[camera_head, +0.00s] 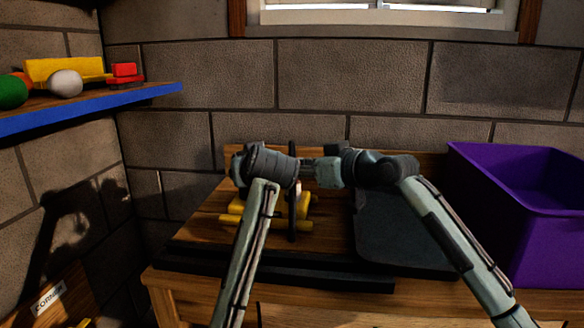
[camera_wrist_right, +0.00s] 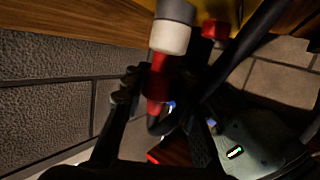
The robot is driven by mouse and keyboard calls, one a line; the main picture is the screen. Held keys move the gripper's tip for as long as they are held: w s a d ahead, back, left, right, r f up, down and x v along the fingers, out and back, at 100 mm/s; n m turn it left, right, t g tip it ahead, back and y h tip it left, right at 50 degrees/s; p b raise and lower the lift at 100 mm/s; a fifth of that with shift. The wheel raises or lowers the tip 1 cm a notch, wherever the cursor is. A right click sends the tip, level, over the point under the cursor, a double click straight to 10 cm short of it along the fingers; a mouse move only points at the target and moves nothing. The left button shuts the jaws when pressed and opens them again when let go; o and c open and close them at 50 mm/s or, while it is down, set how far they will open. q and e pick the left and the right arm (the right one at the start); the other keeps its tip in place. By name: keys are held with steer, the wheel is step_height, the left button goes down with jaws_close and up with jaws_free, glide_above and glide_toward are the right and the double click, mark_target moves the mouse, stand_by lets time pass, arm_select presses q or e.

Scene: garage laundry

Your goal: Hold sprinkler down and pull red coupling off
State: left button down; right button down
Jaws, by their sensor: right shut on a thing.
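The yellow sprinkler (camera_head: 303,207) sits on the wooden bench in the head view, largely hidden behind my arms. The red coupling (camera_wrist_right: 160,78) shows in the right wrist view, below a white and grey collar (camera_wrist_right: 171,36). My right gripper (camera_wrist_right: 156,88) is shut on the red coupling, its dark fingers around it. In the head view my right gripper (camera_head: 308,170) reaches in from the right, above the sprinkler. My left gripper (camera_head: 292,205) is a dark upright shape at the sprinkler; its fingers' opening is hidden. A second red piece (camera_wrist_right: 215,29) shows beside the collar.
A dark grey tray (camera_head: 400,245) lies on the bench (camera_head: 345,290) to the right. A purple bin (camera_head: 490,215) stands at the far right. A blue-edged shelf (camera_head: 100,105) with toys is at the upper left. A block wall stands close behind.

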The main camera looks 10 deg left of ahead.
arm_select(q)
steer(key=shift+r, duration=0.1)
arm_select(e)
steer(key=shift+r, duration=0.15)
steer(key=shift+r, duration=1.95)
arm_select(q)
steer(key=c, duration=1)
jaws_free()
